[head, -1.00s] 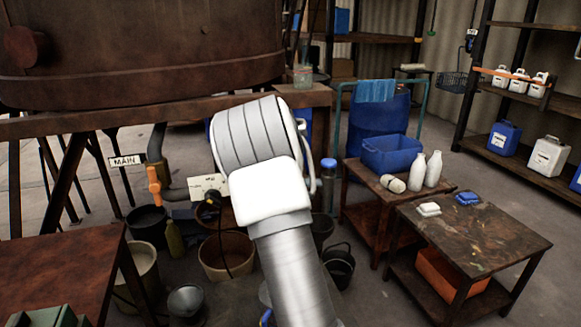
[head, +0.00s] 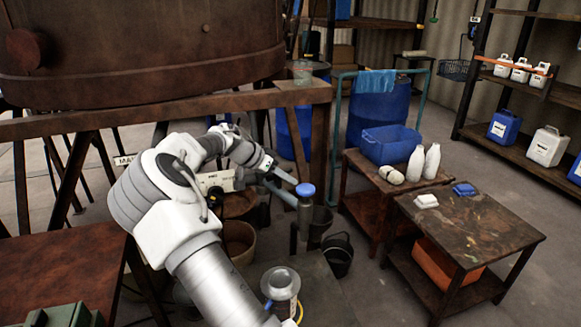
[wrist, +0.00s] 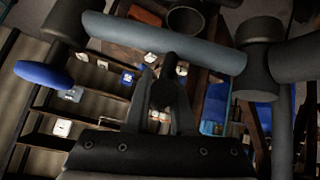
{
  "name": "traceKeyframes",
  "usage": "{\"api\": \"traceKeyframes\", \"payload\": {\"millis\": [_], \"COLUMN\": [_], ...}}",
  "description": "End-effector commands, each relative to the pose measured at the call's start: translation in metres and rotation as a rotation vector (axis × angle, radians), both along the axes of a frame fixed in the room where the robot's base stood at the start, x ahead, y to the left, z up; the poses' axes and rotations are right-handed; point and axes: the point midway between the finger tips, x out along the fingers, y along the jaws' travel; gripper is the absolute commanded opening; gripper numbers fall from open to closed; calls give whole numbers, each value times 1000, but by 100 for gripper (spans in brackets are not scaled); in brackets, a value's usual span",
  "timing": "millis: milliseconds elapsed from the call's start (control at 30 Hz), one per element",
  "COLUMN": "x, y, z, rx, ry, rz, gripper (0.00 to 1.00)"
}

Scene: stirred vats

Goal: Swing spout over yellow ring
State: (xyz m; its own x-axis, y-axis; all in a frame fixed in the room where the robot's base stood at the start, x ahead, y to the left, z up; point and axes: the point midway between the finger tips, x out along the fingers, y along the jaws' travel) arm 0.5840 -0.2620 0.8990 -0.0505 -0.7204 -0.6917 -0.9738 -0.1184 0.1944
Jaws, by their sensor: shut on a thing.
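The spout (head: 282,190) is a grey horizontal pipe below the vat, with a downturned outer end under a blue cap (head: 306,190). My gripper (head: 268,171) is shut on the pipe, between its inner joint and the capped end. In the wrist view the fingers (wrist: 170,70) meet the grey pipe (wrist: 185,43), with the blue cap (wrist: 43,75) at left. A yellow arc (head: 300,313), seemingly part of the yellow ring, shows at the bottom beside a grey vessel (head: 282,287). The rest of the ring is hidden or cut off; the spout end is behind it and above the floor.
A rusty vat (head: 150,50) stands on a frame (head: 230,101) behind my arm. Brown buckets and a black bucket (head: 337,256) stand on the floor below. Two low tables are at right, the nearer one (head: 480,235) with a white and a blue item.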

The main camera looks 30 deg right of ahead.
Motion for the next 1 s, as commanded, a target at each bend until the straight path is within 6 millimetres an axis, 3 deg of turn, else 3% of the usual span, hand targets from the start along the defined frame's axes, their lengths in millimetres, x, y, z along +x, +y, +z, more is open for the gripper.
{"api": "traceKeyframes", "payload": {"millis": [500, 1000], "x": [-6, -6], "y": [31, 39], "z": [0, -3], "rx": [3, 6], "ry": [3, 3], "rz": [-333, -393], "gripper": [0, 0]}}
